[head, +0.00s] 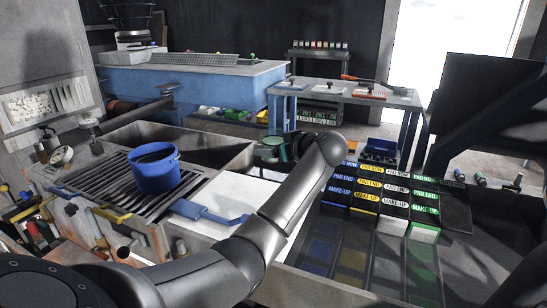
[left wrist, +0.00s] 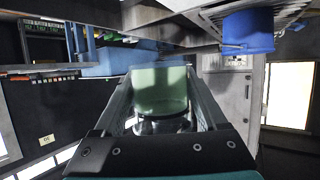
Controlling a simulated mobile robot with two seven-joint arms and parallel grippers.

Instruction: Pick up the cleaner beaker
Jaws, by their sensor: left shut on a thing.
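The cleaner beaker (left wrist: 160,92) is a clear vessel with a pale green tint. In the left wrist view it sits between the two fingers of my left gripper (left wrist: 160,100), which is shut on it. In the head view the left arm reaches across to the middle, and the gripper (head: 282,150) is partly hidden by its own wrist. The beaker (head: 267,154) shows only as a small dark green shape there. I cannot tell whether its base touches the surface below. My right gripper is in neither view.
A blue pot (head: 153,170) stands on a slotted metal grate to the left. Labelled boxes (head: 369,184) in rows fill the right. A blue vibrating screen (head: 190,80) stands behind.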

